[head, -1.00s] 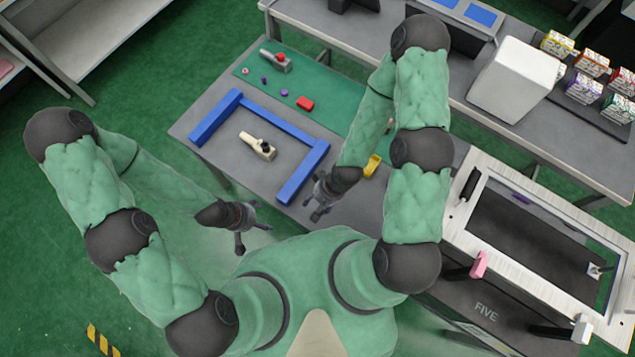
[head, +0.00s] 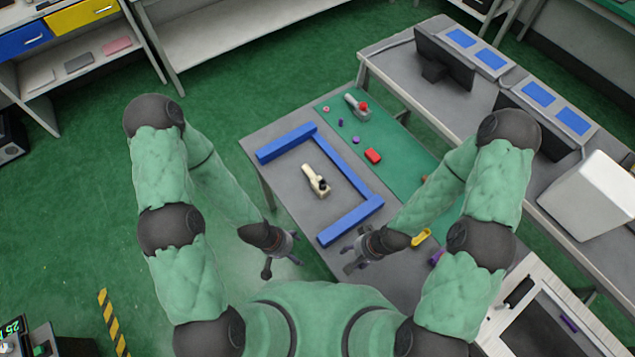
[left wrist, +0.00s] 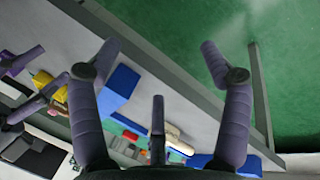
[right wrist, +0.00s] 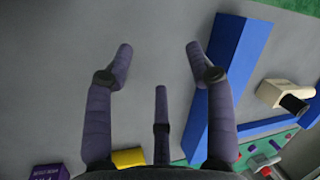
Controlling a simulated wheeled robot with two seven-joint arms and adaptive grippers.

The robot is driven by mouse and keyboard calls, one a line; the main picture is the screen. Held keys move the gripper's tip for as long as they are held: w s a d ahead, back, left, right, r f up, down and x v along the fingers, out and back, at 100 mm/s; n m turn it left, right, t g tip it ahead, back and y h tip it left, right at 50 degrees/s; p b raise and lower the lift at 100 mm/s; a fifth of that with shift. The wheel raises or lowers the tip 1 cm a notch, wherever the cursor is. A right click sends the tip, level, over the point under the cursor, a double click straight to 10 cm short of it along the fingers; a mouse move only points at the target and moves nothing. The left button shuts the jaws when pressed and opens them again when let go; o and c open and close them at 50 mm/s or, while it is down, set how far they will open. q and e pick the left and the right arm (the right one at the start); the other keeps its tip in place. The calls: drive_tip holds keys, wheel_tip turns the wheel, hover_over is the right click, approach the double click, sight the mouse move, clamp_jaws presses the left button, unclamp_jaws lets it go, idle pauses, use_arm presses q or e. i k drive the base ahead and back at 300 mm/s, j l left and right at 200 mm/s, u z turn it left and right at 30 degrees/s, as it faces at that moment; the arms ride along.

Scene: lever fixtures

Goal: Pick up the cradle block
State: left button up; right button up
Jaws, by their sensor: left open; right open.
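No label marks the cradle block, and I cannot tell for sure which piece it is. A beige block with a dark knob (head: 316,181) lies on the grey table inside the blue three-sided frame (head: 337,158). A small yellow piece (head: 421,237) and a purple piece (head: 437,257) lie right of my right gripper, partly hidden by the arm. My right gripper (head: 352,257) is open and empty over the table near the frame's near end. My left gripper (head: 287,252) is open and empty, off the table's left front edge. The beige block also shows in the right wrist view (right wrist: 272,92).
A green mat (head: 395,160) along the table's back holds a red block (head: 373,156), a grey fixture with a red knob (head: 357,107) and small purple pieces. A white box (head: 595,195) and monitors stand on the bench behind. Grey tabletop around the beige block is bare.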

sight(319, 185)
drive_tip(key=j+z, duration=0.1)
drive_tip(key=j, duration=0.25)
drive_tip(key=k+j+z, duration=0.1)
drive_tip(key=j, duration=0.2)
drive_tip(key=k+j, duration=0.15)
drive_tip(key=j, duration=0.2)
drive_tip(key=i+j+z, duration=0.1)
drive_tip(key=j, duration=0.25)
drive_tip(key=i+j+z, duration=0.25)
drive_tip(key=i+j, duration=0.15)
drive_tip(key=j, duration=0.3)
drive_tip(key=i+j+z, duration=0.1)
drive_tip(key=j, duration=0.25)
